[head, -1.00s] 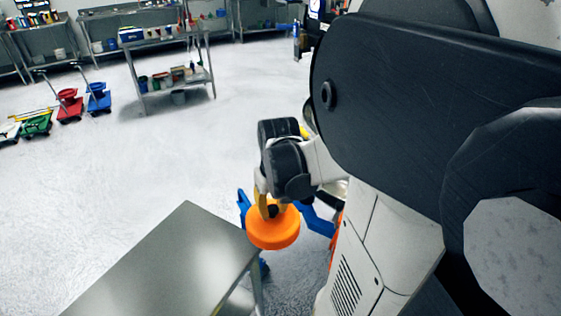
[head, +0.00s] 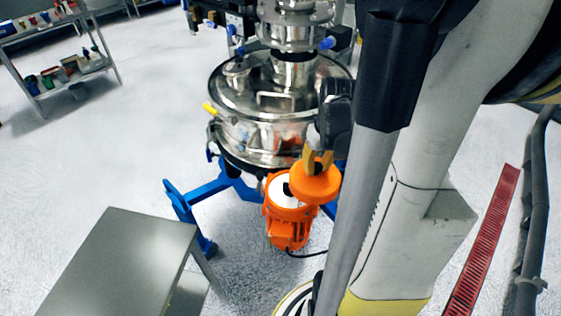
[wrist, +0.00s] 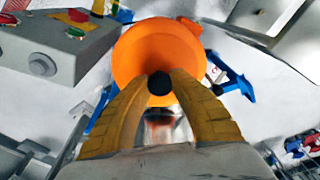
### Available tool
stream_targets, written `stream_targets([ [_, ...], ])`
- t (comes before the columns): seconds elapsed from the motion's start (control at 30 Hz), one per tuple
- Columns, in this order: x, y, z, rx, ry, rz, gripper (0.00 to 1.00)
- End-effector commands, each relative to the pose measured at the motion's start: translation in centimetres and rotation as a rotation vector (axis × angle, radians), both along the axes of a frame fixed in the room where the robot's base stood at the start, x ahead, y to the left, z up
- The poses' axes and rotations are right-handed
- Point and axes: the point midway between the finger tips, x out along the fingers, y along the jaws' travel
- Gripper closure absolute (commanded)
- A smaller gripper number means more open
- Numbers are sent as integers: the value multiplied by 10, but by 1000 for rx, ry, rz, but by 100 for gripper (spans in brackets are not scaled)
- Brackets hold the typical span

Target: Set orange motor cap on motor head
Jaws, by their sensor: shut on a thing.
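The orange motor cap (head: 315,186) is a round disc with a dark knob on top. My gripper (head: 318,158) is shut on that knob. In the wrist view the cap (wrist: 155,52) fills the upper middle, with the yellow fingers of my gripper (wrist: 159,85) closed on the black knob. The orange motor (head: 289,229) hangs below the sifter, with its pale round head (head: 281,192) facing up. The held cap is above and to the right of the head in the head view and overlaps part of it. The height gap between them cannot be told.
The shiny steel sifter drum (head: 262,130) stands behind the cap on blue legs (head: 205,190). A metal table (head: 120,260) is at the lower left. A red floor grate (head: 485,245) lies at the right. A grey control box (wrist: 50,45) shows in the wrist view.

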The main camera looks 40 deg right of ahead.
Motion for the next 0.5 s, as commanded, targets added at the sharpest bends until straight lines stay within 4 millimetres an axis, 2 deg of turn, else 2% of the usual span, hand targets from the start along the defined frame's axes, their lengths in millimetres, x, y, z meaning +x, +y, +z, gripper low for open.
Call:
stream_targets([
  [0.03, 15, 2, -12, -1, 0, 6, 100],
  [0.1, 32, 4, -23, -1, 0, 6, 100],
  [0.23, 61, 8, -39, -1, -1, 3, 100],
  [0.33, 75, 10, -47, 0, -1, 1, 100],
  [0.5, 83, 11, -53, 0, -1, 0, 100],
])
